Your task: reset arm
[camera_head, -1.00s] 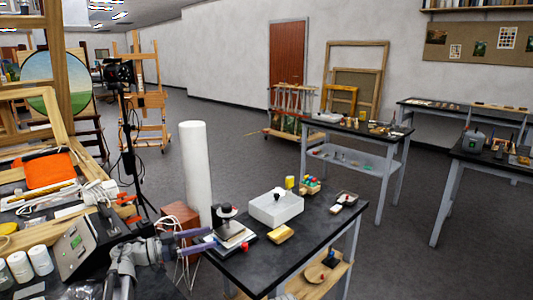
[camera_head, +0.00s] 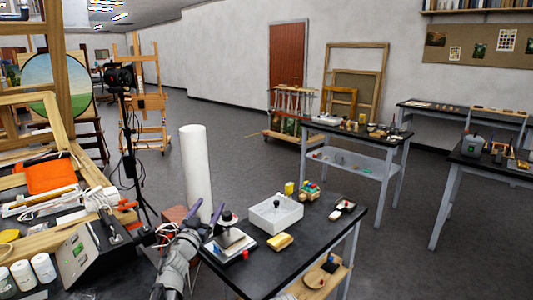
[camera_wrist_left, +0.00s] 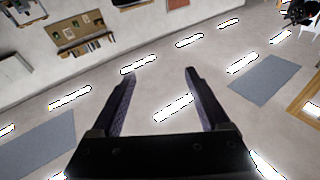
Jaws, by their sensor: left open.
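My left gripper (camera_head: 208,213) is open, with its two dark purple fingers pointing up at the left edge of the black table (camera_head: 318,241). Nothing shows between its fingers. In the left wrist view, the open fingers (camera_wrist_left: 160,76) frame the far ceiling with its bright lights, and no object lies between them. My right gripper is not in view.
The black table holds a white bin (camera_head: 276,213), a yellow block (camera_head: 280,242) and a scale-like device (camera_head: 229,246) close to my left gripper. A white column (camera_head: 195,170) stands just behind it. A cluttered bench (camera_head: 100,265) is at the left. Open floor lies behind.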

